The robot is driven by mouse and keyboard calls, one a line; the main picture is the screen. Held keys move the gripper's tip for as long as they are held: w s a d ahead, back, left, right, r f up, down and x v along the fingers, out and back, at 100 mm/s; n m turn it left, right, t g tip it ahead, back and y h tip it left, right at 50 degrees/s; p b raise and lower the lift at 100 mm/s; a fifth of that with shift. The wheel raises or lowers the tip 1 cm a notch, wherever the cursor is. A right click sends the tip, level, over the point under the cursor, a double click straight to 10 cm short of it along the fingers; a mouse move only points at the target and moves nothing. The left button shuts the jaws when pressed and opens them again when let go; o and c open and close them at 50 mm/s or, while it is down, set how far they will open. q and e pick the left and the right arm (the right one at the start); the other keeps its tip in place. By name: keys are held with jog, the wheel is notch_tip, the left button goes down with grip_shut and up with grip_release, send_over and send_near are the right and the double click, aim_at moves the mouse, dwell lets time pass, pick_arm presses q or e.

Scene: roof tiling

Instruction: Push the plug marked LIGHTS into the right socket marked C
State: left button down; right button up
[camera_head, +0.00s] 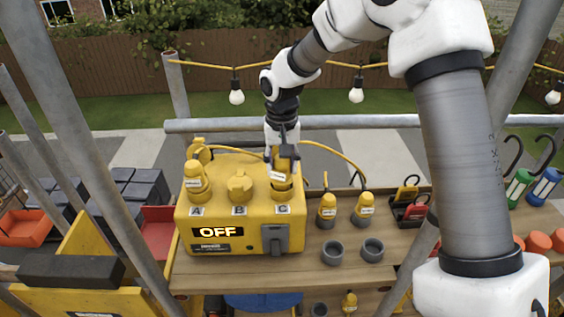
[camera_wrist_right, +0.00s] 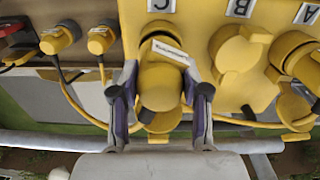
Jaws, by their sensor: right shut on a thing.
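The yellow box (camera_head: 245,219) with a lit OFF display stands on the wooden bench. Its top has positions marked A, B and C. My right gripper (camera_head: 282,158) is above C, shut on a yellow plug (camera_head: 280,173) with a white label, too small to read. The plug is at the mouth of socket C (camera_head: 282,193); I cannot tell how deep it sits. In the right wrist view the plug (camera_wrist_right: 160,84) is between the fingers, its front end at the socket's ring (camera_wrist_right: 160,35). My left gripper is out of view.
A yellow plug (camera_head: 197,181) stands at A, and a closed yellow cap (camera_head: 239,187) covers B. Two labelled plugs (camera_head: 327,209) (camera_head: 363,207) with cables stand right of the box, behind grey rings (camera_head: 332,252). A metal rail (camera_head: 330,122) runs behind the bench.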

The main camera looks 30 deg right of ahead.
jog(key=shift+f+b, duration=0.3)
jog(key=shift+f, duration=0.3)
dwell(0.3)
jog(key=o, duration=1)
